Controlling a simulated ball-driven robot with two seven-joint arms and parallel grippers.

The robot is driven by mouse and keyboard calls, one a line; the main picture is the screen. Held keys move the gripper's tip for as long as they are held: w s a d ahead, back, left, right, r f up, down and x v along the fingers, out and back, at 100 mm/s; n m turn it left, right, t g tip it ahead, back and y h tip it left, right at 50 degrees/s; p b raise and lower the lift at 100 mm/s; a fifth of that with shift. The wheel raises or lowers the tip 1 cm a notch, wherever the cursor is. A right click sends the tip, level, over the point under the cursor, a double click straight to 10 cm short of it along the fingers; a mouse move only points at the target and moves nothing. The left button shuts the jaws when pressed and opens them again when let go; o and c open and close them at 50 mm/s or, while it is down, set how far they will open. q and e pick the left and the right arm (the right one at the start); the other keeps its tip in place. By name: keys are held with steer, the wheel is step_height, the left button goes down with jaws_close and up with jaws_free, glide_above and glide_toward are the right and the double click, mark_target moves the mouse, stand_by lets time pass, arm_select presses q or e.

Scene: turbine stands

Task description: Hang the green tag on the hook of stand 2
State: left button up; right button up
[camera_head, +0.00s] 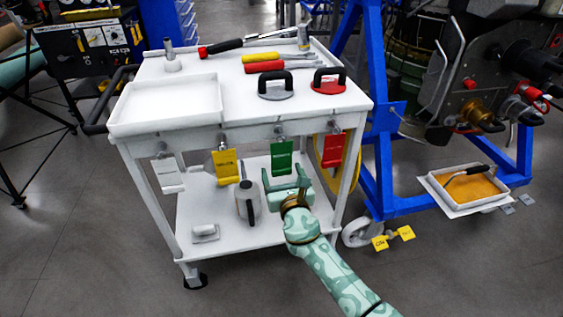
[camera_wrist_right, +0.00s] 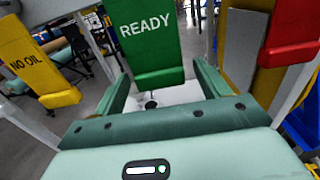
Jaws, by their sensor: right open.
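The green tag (camera_head: 282,159) hangs from a hook on the front edge of the white cart (camera_head: 225,134), between a yellow and a red tag. In the right wrist view the green tag (camera_wrist_right: 147,45) reads "READY". My right gripper (camera_head: 285,178) is open just below the tag. In the wrist view its fingers (camera_wrist_right: 160,85) stand apart on either side of the tag's lower end, with nothing gripped. A blue stand (camera_head: 377,110) is right of the cart; I cannot tell whether it is stand 2, and no free hook shows clearly on it. My left gripper is out of view.
A white tag (camera_head: 168,175), the yellow tag (camera_head: 225,167) and the red tag (camera_head: 333,149) hang along the same edge. A tray with orange contents (camera_head: 437,181) is at right. Open floor lies in front.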

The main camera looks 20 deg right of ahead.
steer(key=c, duration=1.4)
steer(key=shift+s, duration=0.15)
steer(key=shift+c, duration=0.2)
steer(key=shift+s+a, duration=0.15)
steer(key=shift+s, duration=0.45)
steer(key=shift+s+a+p, duration=0.25)
steer(key=shift+s+p, duration=0.3)
steer(key=shift+s, duration=0.6)
